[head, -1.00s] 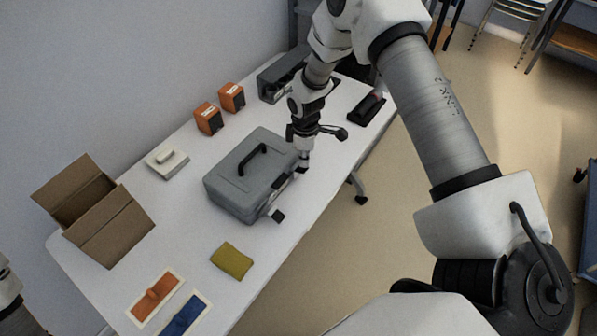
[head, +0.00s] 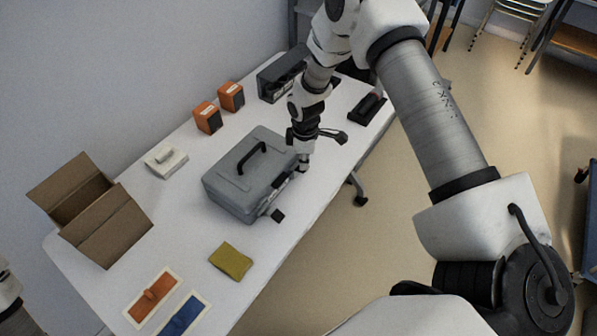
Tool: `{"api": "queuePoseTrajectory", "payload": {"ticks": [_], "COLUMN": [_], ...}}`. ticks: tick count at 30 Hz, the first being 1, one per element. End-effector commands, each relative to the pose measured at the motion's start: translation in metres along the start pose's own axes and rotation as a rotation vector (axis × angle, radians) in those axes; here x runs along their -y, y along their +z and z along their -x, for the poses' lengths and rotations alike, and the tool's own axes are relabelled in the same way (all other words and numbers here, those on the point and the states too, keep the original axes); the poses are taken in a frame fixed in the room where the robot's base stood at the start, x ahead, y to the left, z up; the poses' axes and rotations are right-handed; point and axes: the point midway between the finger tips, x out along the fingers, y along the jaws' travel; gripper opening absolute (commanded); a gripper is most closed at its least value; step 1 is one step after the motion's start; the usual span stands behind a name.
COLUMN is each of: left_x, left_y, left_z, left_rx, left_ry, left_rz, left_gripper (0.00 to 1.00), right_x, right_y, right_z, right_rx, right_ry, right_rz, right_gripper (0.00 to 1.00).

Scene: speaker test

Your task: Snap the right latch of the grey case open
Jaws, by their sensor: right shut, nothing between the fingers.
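On the white table (head: 205,255) are an open cardboard box (head: 112,228), a yellow cloth (head: 231,261), orange and blue pads (head: 153,294), a pale device (head: 166,160) and two orange boxes (head: 208,117). A dark grey unit (head: 281,76) and a black holder (head: 367,107) stand farther back.

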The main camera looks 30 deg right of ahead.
Motion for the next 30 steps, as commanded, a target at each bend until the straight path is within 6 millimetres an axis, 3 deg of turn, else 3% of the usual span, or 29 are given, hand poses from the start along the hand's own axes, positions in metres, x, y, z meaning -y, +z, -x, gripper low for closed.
{"api": "queuePoseTrajectory", "payload": {"ticks": [30], "left_x": [0.000], "left_y": [0.000], "left_z": [-0.009], "left_rx": [0.000], "left_ry": [0.000], "left_rz": [0.000], "left_gripper": [0.00], "right_x": [0.000], "right_y": [0.000], "right_z": [-0.014], "right_rx": [0.000], "right_ry": [0.000], "right_rz": [0.000], "right_gripper": [0.00]}}
